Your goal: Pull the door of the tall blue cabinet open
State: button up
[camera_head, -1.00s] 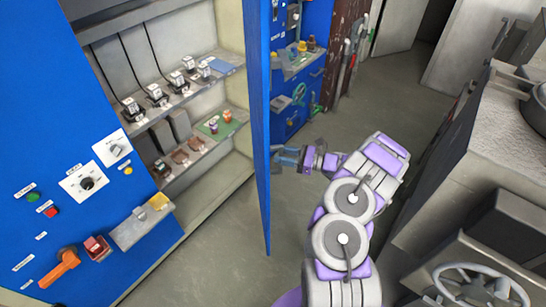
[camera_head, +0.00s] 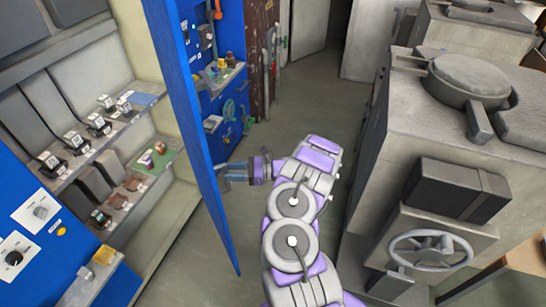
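The tall blue cabinet (camera_head: 22,225) is at the left, with its shelved inside in view. Its blue door (camera_head: 193,140) stands wide open and is seen nearly edge-on, as a tall narrow panel between the shelves and the aisle. My gripper (camera_head: 226,178) is at the right side of the door, low on it, close to its far face. The handle is not clearly visible, and the fingertips are small and partly hidden against the door. I cannot tell whether they are shut on anything.
Shelves (camera_head: 110,133) inside the cabinet hold several small devices. Another blue cabinet (camera_head: 225,90) with knobs stands behind the door. A grey machine (camera_head: 410,110) with a handwheel (camera_head: 432,248) fills the right side. Bare floor (camera_head: 300,105) runs down the aisle between them.

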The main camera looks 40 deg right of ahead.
jog(key=s+d+b, duration=0.3)
jog(key=d+b, duration=0.4)
jog(key=d, duration=1)
dwell(1.1)
jog(key=shift+s+d, duration=0.1)
jog(key=shift+s, duration=0.05)
